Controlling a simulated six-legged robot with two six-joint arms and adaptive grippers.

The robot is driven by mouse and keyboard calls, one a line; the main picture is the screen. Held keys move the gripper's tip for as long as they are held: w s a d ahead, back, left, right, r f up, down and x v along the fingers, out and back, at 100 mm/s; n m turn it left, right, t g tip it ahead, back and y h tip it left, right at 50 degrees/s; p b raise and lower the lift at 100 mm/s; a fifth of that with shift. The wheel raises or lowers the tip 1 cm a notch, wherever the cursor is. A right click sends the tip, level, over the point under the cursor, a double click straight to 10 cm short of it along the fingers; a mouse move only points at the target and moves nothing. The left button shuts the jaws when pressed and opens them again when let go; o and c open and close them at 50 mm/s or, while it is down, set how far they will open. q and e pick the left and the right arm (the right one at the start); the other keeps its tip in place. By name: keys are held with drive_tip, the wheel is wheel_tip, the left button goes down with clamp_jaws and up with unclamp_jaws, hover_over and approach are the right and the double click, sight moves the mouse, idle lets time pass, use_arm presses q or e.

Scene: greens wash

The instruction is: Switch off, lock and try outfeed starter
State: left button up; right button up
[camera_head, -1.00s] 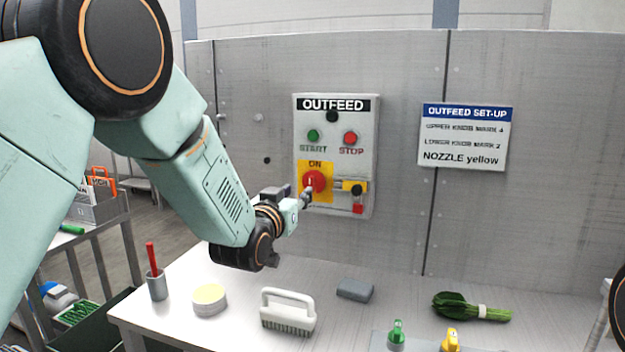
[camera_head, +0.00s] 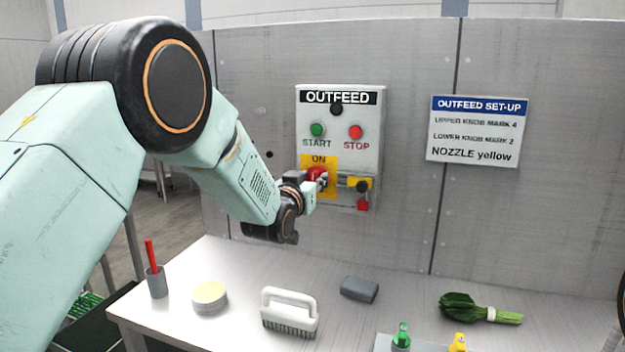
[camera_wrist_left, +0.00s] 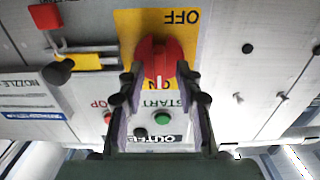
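The OUTFEED starter box (camera_head: 340,112) is on the grey wall, with a green START button (camera_head: 317,130) and a red STOP button (camera_head: 355,132). Below them, a red rotary knob (camera_head: 317,174) sits on a yellow plate marked ON; the wrist view shows OFF at the opposite end. Its handle seems to lie toward ON. My left gripper (camera_wrist_left: 157,80) is open, its fingers apart on either side of the knob (camera_wrist_left: 160,52); contact is unclear. A red padlock (camera_head: 362,205) hangs below a yellow-and-black part (camera_head: 358,184) right of the knob. My right gripper is out of view.
The bench below holds a cup with a red stick (camera_head: 156,282), a round yellow-topped tub (camera_head: 210,297), a white brush (camera_head: 290,312), a grey block (camera_head: 360,289) and tied greens (camera_head: 480,309). A set-up sign (camera_head: 477,130) is on the wall at right.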

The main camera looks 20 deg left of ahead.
use_arm(q)
drive_tip(key=shift+d+r, duration=0.1)
drive_tip(key=shift+r, duration=0.15)
drive_tip(key=shift+w+f, duration=0.2)
drive_tip(key=shift+w, duration=0.05)
drive_tip(key=shift+c, duration=1.1)
drive_tip(key=shift+s+r, duration=0.15)
clamp_jaws()
